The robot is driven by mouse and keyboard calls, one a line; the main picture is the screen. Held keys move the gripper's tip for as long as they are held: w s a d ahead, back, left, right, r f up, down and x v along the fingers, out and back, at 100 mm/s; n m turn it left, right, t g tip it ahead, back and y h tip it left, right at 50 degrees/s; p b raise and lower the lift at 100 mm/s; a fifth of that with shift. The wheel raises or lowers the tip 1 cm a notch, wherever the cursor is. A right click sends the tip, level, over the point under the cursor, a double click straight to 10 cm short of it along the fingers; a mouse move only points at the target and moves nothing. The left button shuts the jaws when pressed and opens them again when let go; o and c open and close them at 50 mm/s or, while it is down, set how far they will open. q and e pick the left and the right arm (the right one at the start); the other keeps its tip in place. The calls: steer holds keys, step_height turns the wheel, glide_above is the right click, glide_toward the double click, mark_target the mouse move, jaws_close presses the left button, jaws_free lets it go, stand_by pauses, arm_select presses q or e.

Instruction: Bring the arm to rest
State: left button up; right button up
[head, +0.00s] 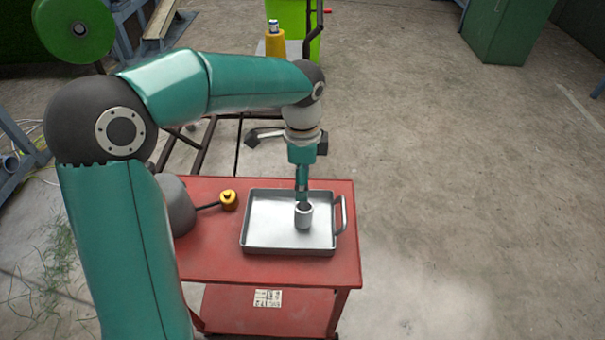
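My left arm comes in from the left and bends down over the red cart (210,250). My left gripper (302,196) points straight down at a small metal cup (303,219). Its fingertips are at the cup's rim, seen edge-on, so I cannot tell whether they grip it. The cup stands upright in a shallow metal tray (262,243), right of the tray's middle. My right gripper is not in view.
A dark rod with a yellow knob (229,200) is left of the tray. The tray's handle (342,215) is on its right. A green bin (298,20) and yellow bottle (275,42) are behind the cart. A green cabinet (507,30) stands far right; the floor between is clear.

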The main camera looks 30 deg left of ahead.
arm_select(q)
steer(key=shift+r, duration=0.5)
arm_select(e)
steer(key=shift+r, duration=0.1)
